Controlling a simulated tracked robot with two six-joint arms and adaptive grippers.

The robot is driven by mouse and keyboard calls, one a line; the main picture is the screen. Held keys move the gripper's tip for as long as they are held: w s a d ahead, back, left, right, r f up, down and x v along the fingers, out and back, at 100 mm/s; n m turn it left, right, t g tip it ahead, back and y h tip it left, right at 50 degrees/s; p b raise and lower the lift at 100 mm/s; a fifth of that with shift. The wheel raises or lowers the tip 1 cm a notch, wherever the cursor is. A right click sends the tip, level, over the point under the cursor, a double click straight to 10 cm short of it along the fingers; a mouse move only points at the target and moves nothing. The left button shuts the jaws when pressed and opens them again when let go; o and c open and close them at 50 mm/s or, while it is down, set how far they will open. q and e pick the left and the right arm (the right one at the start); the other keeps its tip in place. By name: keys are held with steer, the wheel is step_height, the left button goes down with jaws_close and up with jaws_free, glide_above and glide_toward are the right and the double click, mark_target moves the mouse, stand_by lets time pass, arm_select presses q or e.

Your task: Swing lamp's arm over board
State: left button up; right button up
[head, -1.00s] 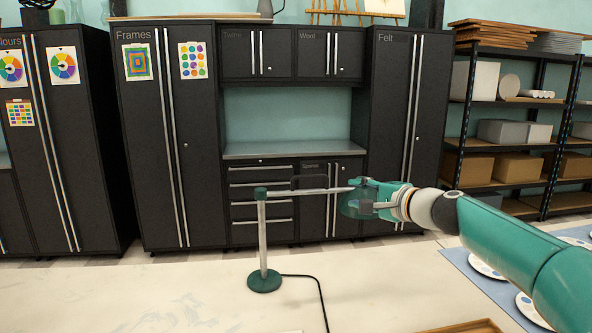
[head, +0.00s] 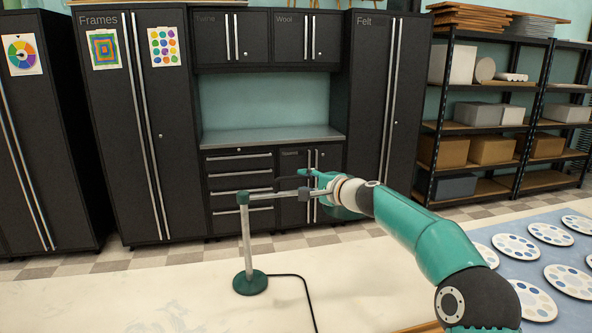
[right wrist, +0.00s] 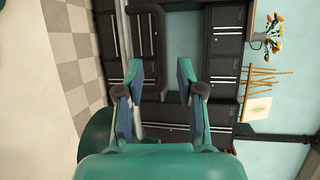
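The lamp has a round green base (head: 250,282), a thin grey post and a grey arm (head: 275,195) reaching right from the post top. A dark loop handle shows at the arm; it also shows in the right wrist view (right wrist: 161,50). My right gripper (head: 312,180) is at the arm's outer end, hiding most of the green shade. In the right wrist view my right gripper (right wrist: 160,72) has its fingers apart, with the handle in line with the gap; I cannot tell whether it touches. A wooden edge (head: 425,327) at the bottom may be the board. My left gripper is out of view.
The pale table (head: 130,295) is mostly clear left of the lamp. A black cord (head: 305,290) runs from the base to the front. Several round palettes (head: 550,234) lie on a blue mat (head: 512,238) at right. Dark cabinets (head: 160,130) and shelves stand behind.

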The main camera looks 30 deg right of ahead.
mark_target(296, 179)
steer(key=p+x, duration=0.2)
steer(key=x, duration=0.2)
steer(key=shift+r+p, duration=0.2)
steer(key=shift+p, duration=0.1)
steer(key=shift+p+x, duration=0.45)
steer(key=shift+x, duration=0.3)
steer(key=shift+f, duration=0.25)
jaws_close()
